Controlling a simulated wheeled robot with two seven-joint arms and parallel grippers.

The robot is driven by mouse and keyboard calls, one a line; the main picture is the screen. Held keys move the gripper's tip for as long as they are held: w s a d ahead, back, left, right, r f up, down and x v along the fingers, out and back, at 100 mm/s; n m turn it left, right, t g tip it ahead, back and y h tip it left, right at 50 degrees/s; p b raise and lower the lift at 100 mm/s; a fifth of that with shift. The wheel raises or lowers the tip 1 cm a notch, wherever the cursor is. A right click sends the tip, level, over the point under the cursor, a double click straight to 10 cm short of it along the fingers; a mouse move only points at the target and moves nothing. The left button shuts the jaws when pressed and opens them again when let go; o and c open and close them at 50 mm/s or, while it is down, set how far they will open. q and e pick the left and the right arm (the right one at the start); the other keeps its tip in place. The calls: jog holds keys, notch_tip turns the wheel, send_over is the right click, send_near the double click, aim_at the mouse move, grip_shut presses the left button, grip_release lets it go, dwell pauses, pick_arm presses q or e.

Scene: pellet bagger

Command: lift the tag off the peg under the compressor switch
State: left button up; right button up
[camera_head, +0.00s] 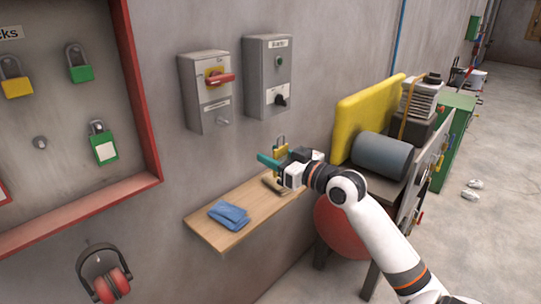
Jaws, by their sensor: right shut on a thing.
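Two grey switch boxes hang on the wall: a left box (205,105) with a red handle (220,79) on yellow, and a right box (263,100) with a black knob (281,101). Their labels are too small to read surely. A small grey peg-like stub (222,121) shows low on the left box. I cannot make out a tag on it. My right gripper (275,165) is over the wooden shelf, below the boxes. It appears shut on a yellow padlock (281,150), shackle up; the fingers partly hide it. My left gripper is not in view.
The wooden shelf (215,232) holds a folded blue cloth (229,214) and a small dark item by my gripper. A red-framed board (45,180) with padlocks hangs left, above ear defenders (104,275). A machine with a yellow guard (362,115) stands right.

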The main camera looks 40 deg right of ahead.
aim_at(282, 160)
jog(key=shift+s+d+b, duration=0.15)
jog(key=shift+s+b, duration=0.35)
jog(key=shift+s, duration=1.4)
jog(key=shift+s+d+b, duration=0.15)
jog(key=shift+s+b, duration=0.3)
jog(key=shift+s, duration=1.4)
jog(key=shift+f, duration=0.1)
